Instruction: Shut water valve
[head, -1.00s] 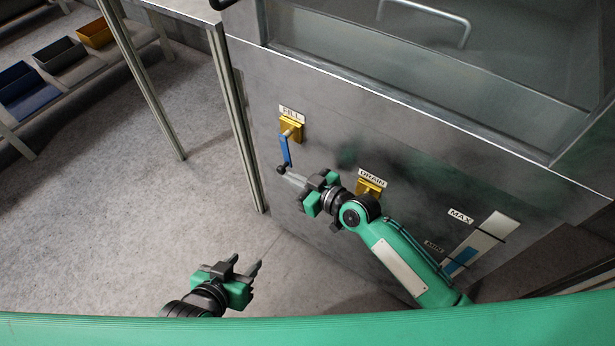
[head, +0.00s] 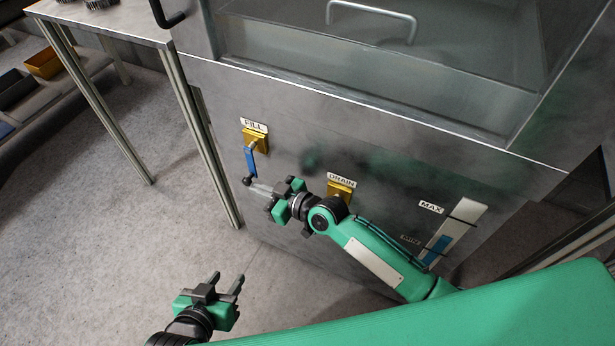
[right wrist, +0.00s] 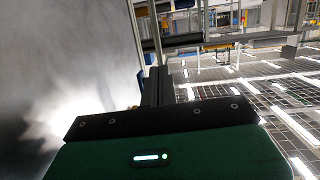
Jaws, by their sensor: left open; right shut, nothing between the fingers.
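The FILL valve (head: 255,141) is a yellow fitting on the grey metal tank front. Its blue lever (head: 250,160) hangs down, nearly vertical, ending in a black knob (head: 247,181). My right gripper (head: 257,189) is shut and empty, its tips right beside the knob; I cannot tell if they touch. Its dark fingers (right wrist: 158,87) also show in the right wrist view, beside the grey panel. The yellow DRAIN valve (head: 341,190) is partly hidden behind my right arm; its handle is not visible. My left gripper (head: 227,277) is open and empty, low over the floor.
A level gauge (head: 460,224) with MAX and MIN labels and a blue lower part is at the right of the tank front. A metal table (head: 110,18) stands left of the tank. Bins (head: 44,64) sit on a rack at far left. The floor between is clear.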

